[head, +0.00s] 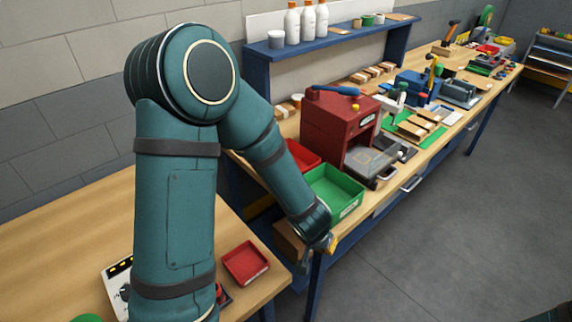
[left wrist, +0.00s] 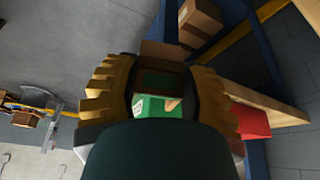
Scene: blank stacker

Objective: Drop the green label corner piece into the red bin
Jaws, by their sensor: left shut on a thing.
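My left gripper (head: 322,246) hangs low at the near end of the long bench, just in front of the green bin (head: 336,190). In the left wrist view its yellow fingers (left wrist: 157,92) are shut on a green piece with a white label patch (left wrist: 150,106). Brown and dark green surfaces show just beyond it; I cannot tell how much belongs to the piece. A red bin (head: 304,156) stands behind the green bin, partly hidden by my arm. A small red tray (head: 247,262) lies on the near table.
A red machine (head: 338,125) stands beside the bins. Tools and small boxes fill the bench behind it. A cardboard box (head: 289,240) sits below the bench end.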

